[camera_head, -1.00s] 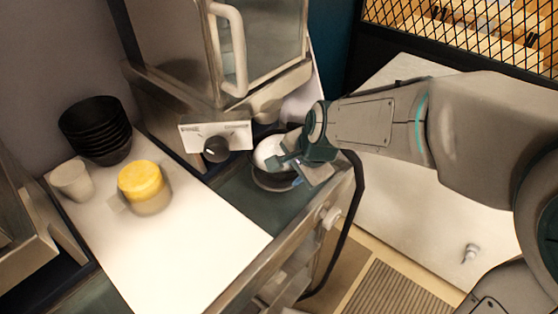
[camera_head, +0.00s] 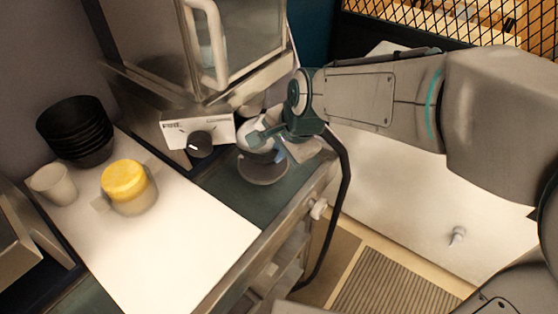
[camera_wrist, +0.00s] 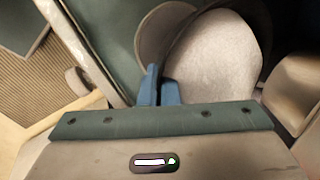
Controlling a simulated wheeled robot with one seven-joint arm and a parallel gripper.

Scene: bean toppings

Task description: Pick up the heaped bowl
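The heaped bowl (camera_head: 253,141) is filled with a pale, whitish heap and sits in front of the steel appliance. In the wrist view the heaped bowl (camera_wrist: 215,65) fills the upper right, looking tilted. A round grey dish (camera_head: 262,170) lies on the dark counter below, with a gap showing beneath the bowl. My gripper partly hides the bowl in the head view.
A steel appliance (camera_head: 200,60) with a knob (camera_head: 199,144) stands right behind the bowl. A white board (camera_head: 185,245) carries a yellow-topped container (camera_head: 126,181), a pale cup (camera_head: 53,184) and stacked black bowls (camera_head: 75,130). A dark cable hangs beside the counter's right edge.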

